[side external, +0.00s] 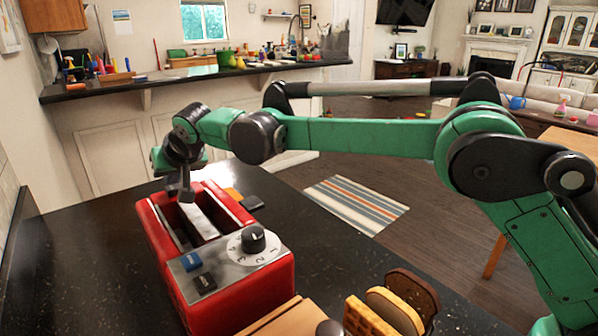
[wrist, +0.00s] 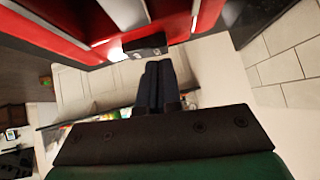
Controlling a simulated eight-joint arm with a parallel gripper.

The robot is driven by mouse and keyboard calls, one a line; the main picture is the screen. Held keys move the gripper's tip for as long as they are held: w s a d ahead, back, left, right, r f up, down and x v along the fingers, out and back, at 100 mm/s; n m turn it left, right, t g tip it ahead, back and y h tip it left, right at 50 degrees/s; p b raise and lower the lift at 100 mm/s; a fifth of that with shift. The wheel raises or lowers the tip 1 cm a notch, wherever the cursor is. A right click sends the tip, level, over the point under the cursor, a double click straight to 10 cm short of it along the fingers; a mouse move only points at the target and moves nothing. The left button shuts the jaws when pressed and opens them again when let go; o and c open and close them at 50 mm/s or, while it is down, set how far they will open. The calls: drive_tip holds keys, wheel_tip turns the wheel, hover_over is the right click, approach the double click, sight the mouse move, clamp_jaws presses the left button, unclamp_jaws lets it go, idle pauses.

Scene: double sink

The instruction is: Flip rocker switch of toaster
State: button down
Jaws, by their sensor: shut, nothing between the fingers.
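The red toaster (side external: 235,295) stands on the dark counter, with two slots in its metal top. My gripper (side external: 187,195) is shut and empty, pointing down at the toaster's far end. In the wrist view, the shut fingers (wrist: 156,66) are just beside a small black part (wrist: 145,47) on the red toaster body (wrist: 45,38). I cannot tell if they touch it, or if it is the rocker switch.
Bread slices (side external: 388,309) stand at the front right by a wooden board (side external: 285,318). A small black item (side external: 251,203) and an orange item (side external: 233,193) lie beyond the toaster. The counter (side external: 85,270) is clear on the left.

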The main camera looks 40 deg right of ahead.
drive_tip(key=shift+f, duration=0.25)
drive_tip(key=shift+a+f, duration=0.15)
drive_tip(key=shift+d, duration=0.85)
drive_tip(key=shift+r, duration=0.25)
